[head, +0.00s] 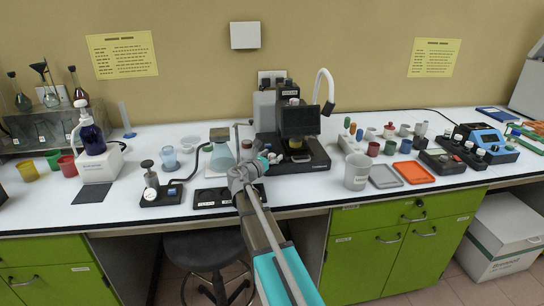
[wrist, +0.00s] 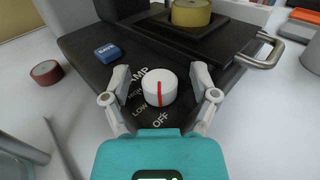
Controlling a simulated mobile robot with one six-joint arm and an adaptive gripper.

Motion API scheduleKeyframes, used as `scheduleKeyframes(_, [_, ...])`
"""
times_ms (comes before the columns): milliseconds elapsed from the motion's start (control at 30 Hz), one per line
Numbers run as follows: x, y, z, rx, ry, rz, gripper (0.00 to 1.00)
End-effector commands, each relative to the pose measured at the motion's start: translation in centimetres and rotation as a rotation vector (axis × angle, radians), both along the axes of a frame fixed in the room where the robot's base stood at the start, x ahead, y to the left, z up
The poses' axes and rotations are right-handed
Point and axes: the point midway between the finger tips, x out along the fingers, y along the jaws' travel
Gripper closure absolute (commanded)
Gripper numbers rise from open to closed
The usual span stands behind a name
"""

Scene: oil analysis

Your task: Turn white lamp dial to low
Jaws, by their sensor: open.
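The white lamp dial (wrist: 159,87) is round with a red line across its top. It sits on a black base (wrist: 95,42) with printed LAMP, HIGH, LOW and OFF labels beside it. The red line runs up and down in the wrist view, its lower end toward OFF. My gripper (wrist: 161,76) is open, one finger on each side of the dial, with a visible gap on both sides. In the head view my gripper (head: 262,162) is at the left front of the black instrument (head: 305,158), and I cannot make out the dial there.
A blue button (wrist: 108,52) is on the same base, left of the dial. A yellow round piece (wrist: 191,12) sits on a raised black stage behind it, with a metal handle (wrist: 262,52) at right. A dark red cap (wrist: 46,72) is at left. A conical flask (head: 221,157) stands left of my gripper.

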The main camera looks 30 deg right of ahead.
Motion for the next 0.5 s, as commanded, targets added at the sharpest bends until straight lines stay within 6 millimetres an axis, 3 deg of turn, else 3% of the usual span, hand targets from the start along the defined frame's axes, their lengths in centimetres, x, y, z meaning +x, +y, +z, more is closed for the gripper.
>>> scheduleKeyframes(167, [-0.01,0.04,0.0,0.0,0.0,0.0,0.25])
scheduleKeyframes(500, [0.0,0.09,0.0,0.0,0.0,0.0,0.88])
